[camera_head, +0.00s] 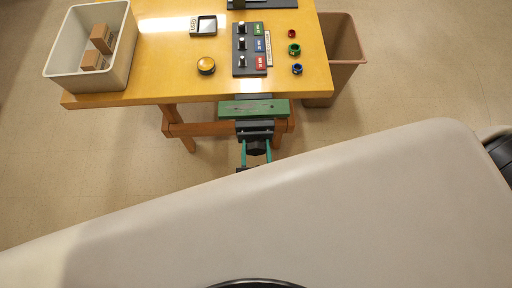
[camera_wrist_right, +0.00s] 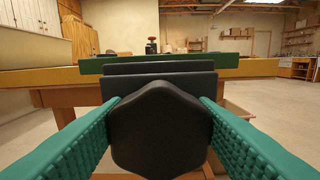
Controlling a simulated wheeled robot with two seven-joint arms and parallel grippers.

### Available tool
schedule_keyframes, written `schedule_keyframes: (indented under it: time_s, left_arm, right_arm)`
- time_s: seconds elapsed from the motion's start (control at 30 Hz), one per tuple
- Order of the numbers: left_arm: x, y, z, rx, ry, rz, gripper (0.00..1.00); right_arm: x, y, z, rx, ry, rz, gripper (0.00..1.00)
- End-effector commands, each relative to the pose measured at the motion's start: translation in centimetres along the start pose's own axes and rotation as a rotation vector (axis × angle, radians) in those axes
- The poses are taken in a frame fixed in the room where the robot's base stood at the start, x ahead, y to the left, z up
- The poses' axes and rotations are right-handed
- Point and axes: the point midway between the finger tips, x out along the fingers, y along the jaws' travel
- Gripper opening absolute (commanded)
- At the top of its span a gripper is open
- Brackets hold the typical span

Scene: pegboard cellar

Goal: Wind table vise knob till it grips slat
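The table vise (camera_head: 255,127) is dark and sits at the front edge of the yellow table. A long green slat (camera_head: 238,108) lies across it, on the table side of its dark front jaw; in the right wrist view the slat (camera_wrist_right: 92,66) shows behind the dark jaw plates (camera_wrist_right: 160,68). I cannot tell if the jaw touches the slat. The black knob (camera_wrist_right: 160,130) faces me; it also shows in the head view (camera_head: 256,148). My right gripper (camera_head: 256,154) has its teal fingers on both sides of the knob, seemingly pressed on it. My left gripper is out of view.
The yellow table (camera_head: 160,60) holds a white bin (camera_head: 62,62) with brown blocks, a dark switch panel (camera_head: 242,70), a round yellow button (camera_head: 206,65) and small coloured rings. A pinkish bin (camera_head: 345,45) stands on the floor to the right. Wooden legs stand below the table.

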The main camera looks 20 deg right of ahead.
Motion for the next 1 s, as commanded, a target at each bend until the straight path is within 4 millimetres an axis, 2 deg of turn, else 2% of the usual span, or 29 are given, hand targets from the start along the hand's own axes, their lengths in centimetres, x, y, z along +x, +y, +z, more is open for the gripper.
schedule_keyframes:
  time_s: [0.27, 0.47, 1.0]
  left_arm:
    - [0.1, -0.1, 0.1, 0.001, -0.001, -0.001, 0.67]
    - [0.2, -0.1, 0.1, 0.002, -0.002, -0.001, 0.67]
    - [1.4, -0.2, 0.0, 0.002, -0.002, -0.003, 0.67]
  right_arm:
    - [-0.1, 0.0, -0.1, 0.022, 0.002, 0.000, 0.29]
    - [-0.1, -0.1, -0.1, 0.106, 0.001, -0.002, 0.29]
    - [-0.1, -0.4, -0.3, 0.584, 0.002, -0.002, 0.29]
